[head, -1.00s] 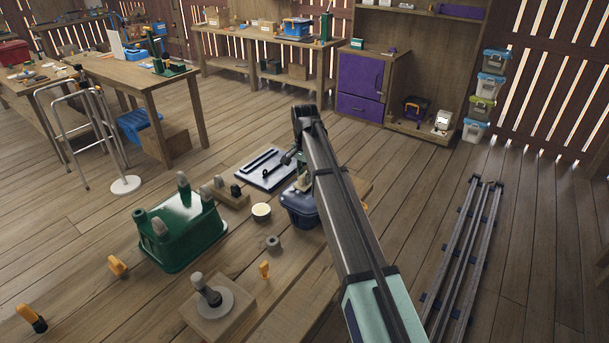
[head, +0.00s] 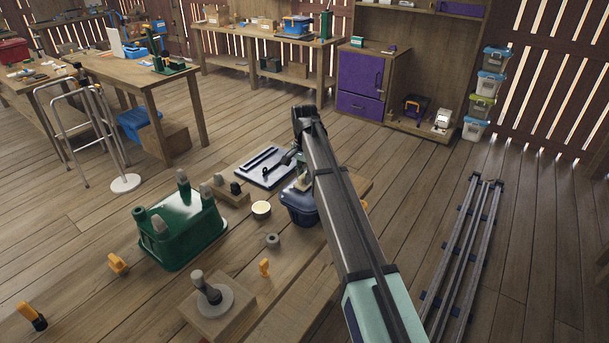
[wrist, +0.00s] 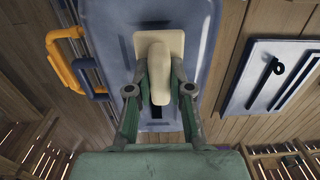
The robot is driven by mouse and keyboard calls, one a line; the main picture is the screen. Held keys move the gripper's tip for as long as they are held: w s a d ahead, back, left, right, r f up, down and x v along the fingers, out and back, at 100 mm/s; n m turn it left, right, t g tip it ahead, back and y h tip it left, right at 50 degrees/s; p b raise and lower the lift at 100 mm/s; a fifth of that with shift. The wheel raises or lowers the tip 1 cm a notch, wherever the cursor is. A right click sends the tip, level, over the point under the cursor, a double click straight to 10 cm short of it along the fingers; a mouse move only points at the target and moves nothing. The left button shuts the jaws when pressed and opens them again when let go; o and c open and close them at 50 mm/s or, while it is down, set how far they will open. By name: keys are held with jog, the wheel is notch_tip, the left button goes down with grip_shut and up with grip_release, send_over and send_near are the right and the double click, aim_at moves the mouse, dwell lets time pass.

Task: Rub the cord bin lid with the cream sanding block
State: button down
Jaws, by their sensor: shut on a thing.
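My gripper (wrist: 158,88) is shut on the raised grip of the cream sanding block (wrist: 172,42). The block's flat base is over the blue-grey lid (wrist: 205,30) of a bin. I cannot tell for sure whether it touches the lid. The same blue bin (head: 301,208) stands on the bench in the head view, partly hidden by my arm. An orange handle (wrist: 52,62) and a blue one show at the lid's left in the wrist view. The frames show no label naming the cord bin.
A flat blue-grey panel (head: 268,166) with a black hook-shaped piece lies beside the bin. A green upturned bin (head: 182,232), a round cream-topped tin (head: 261,209), a grey ring (head: 273,241) and a wooden block with a grey disc (head: 216,300) stand to the left and front.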

jog(key=shift+f, duration=0.25)
jog(key=shift+w+d+r, duration=0.1)
jog(key=shift+w+d, duration=0.3)
jog(key=shift+w, duration=0.25)
jog(key=shift+w+d+r, duration=0.1)
jog(key=shift+w+d, duration=0.25)
jog(key=shift+w, duration=0.3)
jog(key=shift+w+d+f+p, duration=0.15)
jog(key=shift+w+d, duration=0.2)
jog(key=shift+w, duration=0.25)
jog(key=shift+w+d+p, duration=0.2)
jog(key=shift+w+d, duration=0.2)
jog(key=shift+w, duration=0.2)
jog(key=shift+w+d+f+p, duration=0.15)
jog(key=shift+w+d, duration=0.2)
jog(key=shift+w, duration=0.25)
jog(key=shift+w+d+r+p, duration=0.15)
jog(key=shift+w+d, duration=0.15)
jog(key=shift+w, duration=0.2)
jog(key=shift+w+d+f+p, duration=0.1)
jog(key=shift+w+d, duration=0.2)
jog(key=shift+w, duration=0.2)
jog(key=shift+w+d+r+p, duration=0.15)
jog(key=shift+w+d, duration=0.15)
jog(key=shift+w, duration=0.2)
jog(key=shift+s+f, duration=0.1)
